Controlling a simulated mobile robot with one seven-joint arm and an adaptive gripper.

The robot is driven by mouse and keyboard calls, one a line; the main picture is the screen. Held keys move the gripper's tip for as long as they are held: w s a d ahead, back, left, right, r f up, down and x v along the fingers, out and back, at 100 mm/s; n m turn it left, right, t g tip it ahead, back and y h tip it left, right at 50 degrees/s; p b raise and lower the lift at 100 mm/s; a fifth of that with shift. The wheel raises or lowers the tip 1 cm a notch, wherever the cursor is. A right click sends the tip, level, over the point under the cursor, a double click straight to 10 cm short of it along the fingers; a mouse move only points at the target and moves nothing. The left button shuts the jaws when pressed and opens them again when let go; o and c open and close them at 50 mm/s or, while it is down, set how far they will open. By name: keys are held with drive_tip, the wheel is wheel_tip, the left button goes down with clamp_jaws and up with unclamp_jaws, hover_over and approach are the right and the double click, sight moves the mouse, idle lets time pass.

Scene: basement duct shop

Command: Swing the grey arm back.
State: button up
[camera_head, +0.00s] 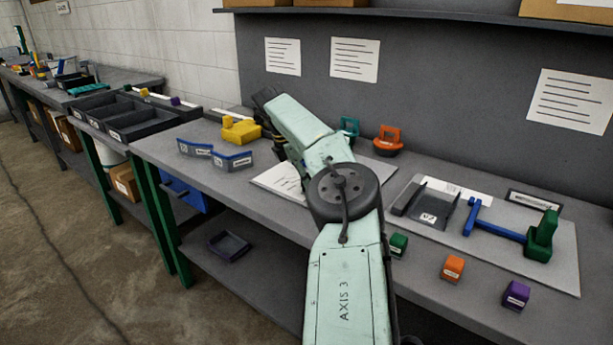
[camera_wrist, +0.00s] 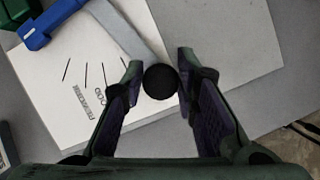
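In the wrist view the grey arm (camera_wrist: 122,32) is a flat bar with a round black knob (camera_wrist: 160,82) at its end. It lies over a white plate (camera_wrist: 80,95) printed with fanned lines and text. A blue part (camera_wrist: 48,24) is at the top left, close beside the bar. My gripper (camera_wrist: 160,80) has one finger on each side of the knob, with very little gap. Whether the fingers press on it cannot be told. In the head view my arm hides the gripper and the grey arm; only part of the white plate (camera_head: 272,181) shows.
On the bench (camera_head: 395,272) a yellow block (camera_head: 240,131) and blue-grey holders stand left of my arm. Teal (camera_head: 349,127) and orange (camera_head: 388,139) pieces stand behind. Right are a board (camera_head: 480,252) with a blue-green lever and small green, orange and purple blocks.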

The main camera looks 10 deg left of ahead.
drive_tip(key=o, duration=0.4)
drive_tip(key=shift+a, duration=0.1)
drive_tip(key=shift+r, duration=0.1)
drive_tip(key=v, duration=1.1)
drive_tip(key=shift+s+a+r, duration=0.15)
drive_tip(key=shift+a+r, duration=0.05)
drive_tip(key=shift+r, duration=0.15)
